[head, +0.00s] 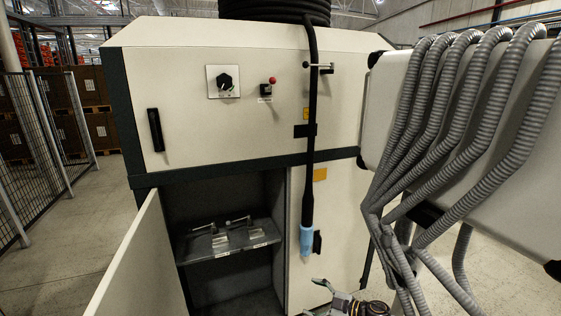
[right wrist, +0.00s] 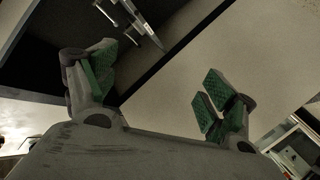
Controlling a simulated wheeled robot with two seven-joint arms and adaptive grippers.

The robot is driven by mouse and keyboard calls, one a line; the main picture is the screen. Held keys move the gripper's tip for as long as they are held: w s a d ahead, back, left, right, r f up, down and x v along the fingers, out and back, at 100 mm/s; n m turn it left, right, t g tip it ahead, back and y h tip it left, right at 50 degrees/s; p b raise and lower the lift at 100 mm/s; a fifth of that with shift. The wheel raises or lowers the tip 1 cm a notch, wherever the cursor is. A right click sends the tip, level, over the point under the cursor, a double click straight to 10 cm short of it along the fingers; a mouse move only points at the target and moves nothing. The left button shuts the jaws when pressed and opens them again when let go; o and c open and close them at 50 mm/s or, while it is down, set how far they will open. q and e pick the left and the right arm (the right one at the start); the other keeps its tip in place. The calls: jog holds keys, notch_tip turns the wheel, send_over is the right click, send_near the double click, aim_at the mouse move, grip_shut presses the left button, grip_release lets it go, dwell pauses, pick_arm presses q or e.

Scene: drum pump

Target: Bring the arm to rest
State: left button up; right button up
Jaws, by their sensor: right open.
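My right gripper (head: 326,296) shows at the bottom edge of the head view, in front of the cabinet (head: 215,130) and below the blue end of a hanging black hose (head: 306,240). In the right wrist view its two green-padded fingers (right wrist: 158,84) are spread wide apart with nothing between them. Part of the gripper is cut off in the head view. My left gripper is in neither view.
The cabinet's lower left door (head: 138,262) stands open, showing a shelf (head: 225,250) with two metal handled pieces. Large grey corrugated conduits (head: 470,110) fill the right. A mesh fence (head: 35,150) stands at left; the floor beside it is clear.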

jog(key=s+d+f+m+t+h, duration=0.2)
jog(key=s+d+f+m+h, duration=0.15)
jog(key=f, duration=0.45)
jog(key=s+d+f+m+t+h, duration=0.1)
jog(key=s+d+f+m+h, duration=0.2)
jog(key=f, duration=0.5)
jog(key=s+d+f+m+g+h, duration=0.1)
jog(key=s+d+f+m+h, duration=0.15)
jog(key=s+f, duration=0.5)
jog(key=s+d+f+m+g+h, duration=0.1)
jog(key=s+d+f+m, duration=0.25)
jog(key=s+f, duration=0.4)
jog(key=s+f+m+g+h, duration=0.1)
jog(key=s+f, duration=0.4)
jog(key=s, duration=0.7)
jog(key=s+d+f+m+g+h, duration=0.1)
jog(key=s+f+g, duration=0.3)
jog(key=s, duration=0.9)
jog(key=s+f+m+g+h, duration=0.1)
jog(key=s+f+g, duration=0.2)
jog(key=s, duration=0.9)
notch_tip(320, 180, down, 3)
jog(key=shift+s+d+f, duration=0.15)
jog(key=shift+d+f, duration=0.05)
jog(key=shift+d, duration=0.2)
jog(key=shift+o, duration=0.5)
